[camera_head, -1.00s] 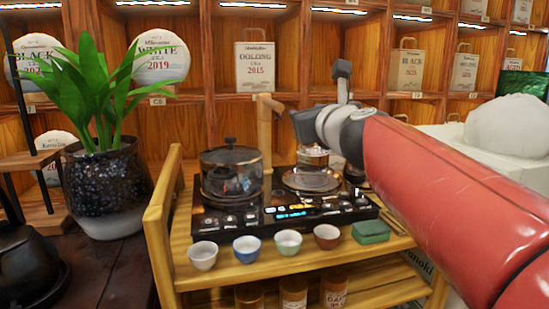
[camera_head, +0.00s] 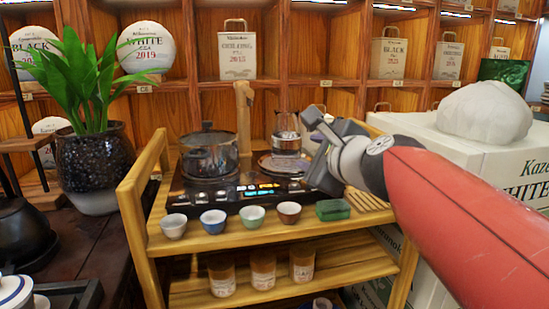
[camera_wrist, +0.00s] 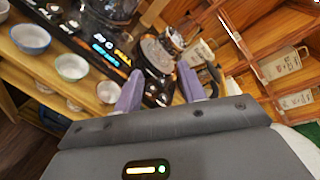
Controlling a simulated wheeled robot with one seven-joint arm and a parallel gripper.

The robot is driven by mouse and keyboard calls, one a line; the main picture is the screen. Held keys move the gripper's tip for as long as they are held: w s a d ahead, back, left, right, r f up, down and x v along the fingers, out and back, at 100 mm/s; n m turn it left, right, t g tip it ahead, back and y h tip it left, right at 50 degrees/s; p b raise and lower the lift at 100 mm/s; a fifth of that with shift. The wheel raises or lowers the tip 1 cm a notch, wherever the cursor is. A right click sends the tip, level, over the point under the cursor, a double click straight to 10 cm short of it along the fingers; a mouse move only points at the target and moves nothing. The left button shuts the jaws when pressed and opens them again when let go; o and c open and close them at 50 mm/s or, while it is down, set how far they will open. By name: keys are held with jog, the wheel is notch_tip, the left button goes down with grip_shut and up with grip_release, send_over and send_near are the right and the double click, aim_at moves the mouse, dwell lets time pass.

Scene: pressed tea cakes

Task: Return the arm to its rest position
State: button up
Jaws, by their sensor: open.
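My red arm (camera_head: 465,215) reaches in from the right in the head view. My grey gripper (camera_head: 318,150) is at its end, in front of the right part of the black cooktop panel (camera_head: 245,195) on the wooden cart (camera_head: 145,225). In the wrist view, the two purple-grey fingers of my gripper (camera_wrist: 160,90) stand apart with nothing held between them. Beyond them show a round metal plate and a glass kettle (camera_wrist: 172,40). I cannot tell how far the fingers are from these.
A glass pot (camera_head: 208,155) stands on the cooktop. Several small cups (camera_head: 213,221) and a green block (camera_head: 332,210) line the cart's front. White boxes (camera_head: 470,150) with a pale lump (camera_head: 485,112) stand at right, close behind my arm. A potted plant (camera_head: 95,165) stands at left.

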jog(key=s+d+f+n+g+h, duration=0.2)
jog(key=s+d+f+n+g, duration=0.2)
jog(key=s+f+n, duration=0.6)
jog(key=s+d+f+n+g+h, duration=0.3)
jog(key=s+f+n, duration=0.8)
jog(key=f, duration=0.4)
jog(key=shift+s+d+f+g, duration=0.35)
jog(key=shift+d+g, duration=0.4)
jog(key=shift+g, duration=0.15)
